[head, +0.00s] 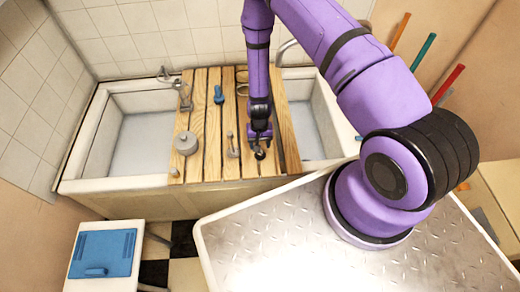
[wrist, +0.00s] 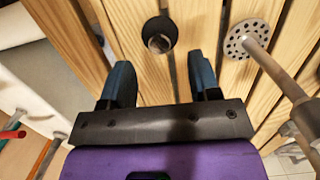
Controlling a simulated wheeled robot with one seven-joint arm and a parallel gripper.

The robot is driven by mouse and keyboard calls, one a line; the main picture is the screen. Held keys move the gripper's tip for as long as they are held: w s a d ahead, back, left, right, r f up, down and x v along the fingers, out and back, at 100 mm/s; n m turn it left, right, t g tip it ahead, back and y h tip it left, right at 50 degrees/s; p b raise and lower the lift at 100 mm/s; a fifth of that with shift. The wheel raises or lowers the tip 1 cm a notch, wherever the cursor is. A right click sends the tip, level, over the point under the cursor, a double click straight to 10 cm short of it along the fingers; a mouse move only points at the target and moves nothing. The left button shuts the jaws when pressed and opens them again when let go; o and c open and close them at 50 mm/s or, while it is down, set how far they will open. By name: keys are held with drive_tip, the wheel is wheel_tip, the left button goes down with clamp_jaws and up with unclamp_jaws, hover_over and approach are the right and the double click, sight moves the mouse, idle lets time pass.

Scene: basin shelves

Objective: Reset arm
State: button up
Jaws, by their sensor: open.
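My purple arm reaches over a wooden slatted board (head: 205,105) that lies across the white basin (head: 110,180). My gripper (head: 260,140) is low over the board's right part, near its front. In the wrist view my gripper (wrist: 160,85) is open, with its two dark blue fingers apart. Between and beyond the fingertips is a small dark round cup-like thing (wrist: 160,35) on the slats. Nothing is visibly held. The gap to the board cannot be told exactly.
A grey lidded pot (head: 186,143), a blue item (head: 218,95) and a metal strainer-like piece (head: 232,147) are on the board; the strainer also shows in the wrist view (wrist: 240,42). A stool with a blue object (head: 103,253) stands front left. Coloured rods (head: 424,52) are at the right.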

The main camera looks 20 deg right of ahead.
drive_tip(key=shift+w+d+r, duration=0.1)
drive_tip(key=shift+w+r, duration=0.1)
drive_tip(key=shift+r, duration=1.2)
drive_tip(key=shift+w+d+r, duration=0.1)
drive_tip(key=shift+w+r, duration=0.05)
drive_tip(key=shift+r, duration=1.25)
wheel_tip(320, 180, up, 37)
drive_tip(key=w+d+n+t+y, duration=0.1)
drive_tip(key=w+n+t, duration=0.1)
drive_tip(key=w+t, duration=0.1)
drive_tip(key=s+d+r+t, duration=0.2)
drive_tip(key=s+r, duration=0.9)
drive_tip(key=s, duration=0.1)
drive_tip(key=s+d+r+n+t+h, duration=0.1)
drive_tip(key=s+d+r, duration=0.2)
drive_tip(key=s+r, duration=0.8)
drive_tip(key=s, duration=0.2)
drive_tip(key=shift+s+d+r+n+t, duration=0.15)
drive_tip(key=shift+s+r+n+t, duration=0.15)
drive_tip(key=shift+t, duration=0.1)
